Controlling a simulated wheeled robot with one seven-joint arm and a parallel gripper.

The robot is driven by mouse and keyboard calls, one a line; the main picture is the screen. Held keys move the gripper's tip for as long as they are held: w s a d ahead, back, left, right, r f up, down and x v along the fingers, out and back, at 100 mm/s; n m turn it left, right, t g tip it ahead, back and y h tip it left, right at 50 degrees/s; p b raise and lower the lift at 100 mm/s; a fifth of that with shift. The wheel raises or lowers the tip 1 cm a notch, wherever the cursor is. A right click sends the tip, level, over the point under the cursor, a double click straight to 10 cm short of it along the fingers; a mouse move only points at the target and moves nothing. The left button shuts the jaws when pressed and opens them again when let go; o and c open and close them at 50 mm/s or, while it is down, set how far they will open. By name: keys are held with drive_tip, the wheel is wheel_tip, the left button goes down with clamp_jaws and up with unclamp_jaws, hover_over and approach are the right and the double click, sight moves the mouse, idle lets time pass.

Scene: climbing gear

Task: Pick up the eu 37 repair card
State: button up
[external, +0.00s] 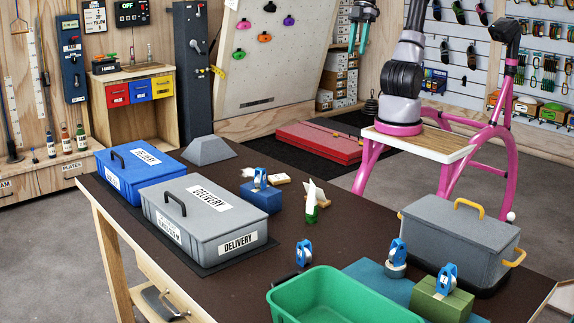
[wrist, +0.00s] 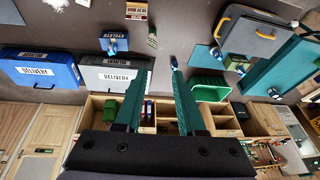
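A small card-like piece with dark red and cream bands and unreadable print (wrist: 136,10) lies at the top of the wrist view. I cannot read which piece is the EU 37 repair card. My gripper (external: 359,46) hangs high above the table's far side. In the wrist view my gripper (wrist: 161,74) has its two teal fingers apart with nothing between them.
A blue delivery box (external: 143,172) and grey delivery box (external: 208,222) stand at the table's left. A green tray (external: 340,297) is at the front, a lidded grey box (external: 460,240) at the right. The table's middle has clear room.

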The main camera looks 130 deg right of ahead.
drive_tip(key=w+d+f+n+g+h, duration=0.2)
drive_tip(key=d+f+n+g+h, duration=0.15)
drive_tip(key=f+n, duration=0.3)
wheel_tip(320, 180, up, 11)
drive_tip(key=n+t+h, duration=0.1)
drive_tip(key=n+h, duration=1.5)
hover_over(322, 191)
drive_tip(key=f, duration=5)
drive_tip(key=shift+s+d+f, duration=0.15)
drive_tip(key=shift+s+f, duration=0.05)
drive_tip(key=shift+f, duration=0.15)
drive_tip(key=shift+d+f, duration=0.1)
drive_tip(key=shift+f, duration=0.2)
drive_tip(key=shift+d, duration=0.15)
drive_tip(key=shift+w+d, duration=0.15)
drive_tip(key=shift+d, duration=1)
drive_tip(key=shift+w+d, duration=0.1)
drive_tip(key=shift+d, duration=1)
clamp_jaws()
